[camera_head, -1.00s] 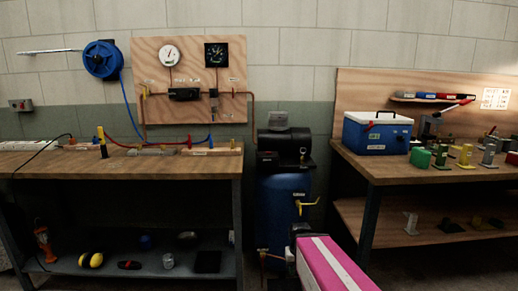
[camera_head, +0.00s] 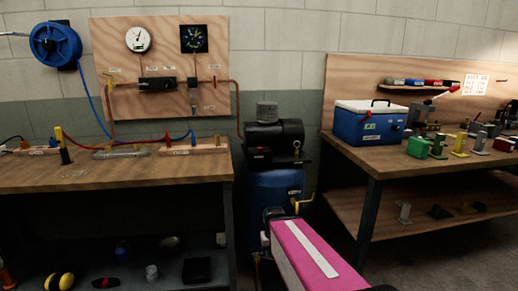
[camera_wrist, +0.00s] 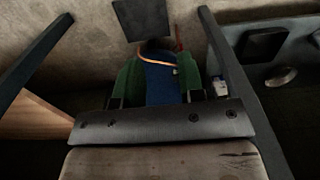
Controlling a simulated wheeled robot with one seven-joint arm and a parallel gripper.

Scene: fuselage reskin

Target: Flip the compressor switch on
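The compressor (camera_head: 275,140) stands between the two benches, with a black motor and head on top of a blue tank (camera_head: 275,190). A dark box with a small red mark (camera_head: 258,157) sits at the head's front left; I cannot make out the switch or its position. A yellow lever (camera_head: 302,203) sticks out at the tank's right. My pink and white arm reaches toward the tank from below, hiding its lower part. In the wrist view my gripper (camera_wrist: 158,88) has two green fingers spread apart, with the blue tank (camera_wrist: 160,80) beyond and between them, and nothing held.
The left workbench (camera_head: 130,180) and right workbench (camera_head: 400,160) flank the compressor closely. A blue and white cooler (camera_head: 368,125) stands on the right one. A gauge board (camera_head: 185,100) and blue hose reel (camera_head: 55,42) hang on the wall. Bench legs (camera_wrist: 235,70) flank the gripper.

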